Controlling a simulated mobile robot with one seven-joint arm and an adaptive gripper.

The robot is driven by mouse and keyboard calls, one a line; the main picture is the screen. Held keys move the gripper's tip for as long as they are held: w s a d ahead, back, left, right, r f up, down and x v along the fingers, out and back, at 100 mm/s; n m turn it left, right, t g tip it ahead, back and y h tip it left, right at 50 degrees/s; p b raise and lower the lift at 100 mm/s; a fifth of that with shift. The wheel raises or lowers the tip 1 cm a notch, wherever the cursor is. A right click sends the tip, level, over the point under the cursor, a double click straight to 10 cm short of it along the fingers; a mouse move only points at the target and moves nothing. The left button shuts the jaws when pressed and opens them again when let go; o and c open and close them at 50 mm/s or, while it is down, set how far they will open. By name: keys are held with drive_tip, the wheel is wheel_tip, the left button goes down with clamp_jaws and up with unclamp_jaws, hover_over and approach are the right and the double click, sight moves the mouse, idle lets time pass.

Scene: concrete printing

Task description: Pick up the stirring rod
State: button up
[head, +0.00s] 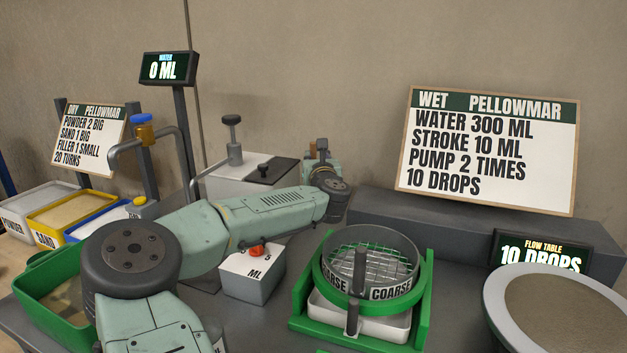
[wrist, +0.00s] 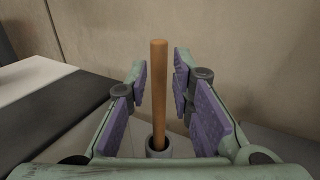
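The stirring rod (wrist: 159,90) is a plain wooden stick standing upright in the wrist view, its lower end in a small grey round holder (wrist: 158,148). My gripper (wrist: 159,84) is open, with one purple-padded finger on each side of the rod. Clear gaps show between the rod and both pads, so nothing is held. In the head view my arm reaches over the table toward the back, and its wrist end (head: 322,165) is near the wall.
A green frame (head: 425,290) with a coarse sieve (head: 370,262) stands right of my arm. A grey box with a red button (head: 254,285) sits under the arm. A white and black block (head: 250,175) is left of my wrist, and a dark ledge (head: 450,225) lies to the right.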

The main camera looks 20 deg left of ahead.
sight(313, 152)
drive_tip(key=shift+f+p+x, duration=0.15)
drive_tip(key=shift+p+x, duration=0.5)
drive_tip(key=shift+x, duration=0.7)
drive_tip(key=shift+f+p+x, duration=0.1)
drive_tip(key=shift+p+x, duration=0.55)
drive_tip(key=shift+x, duration=0.75)
drive_tip(key=shift+a, duration=0.1)
clamp_jaws()
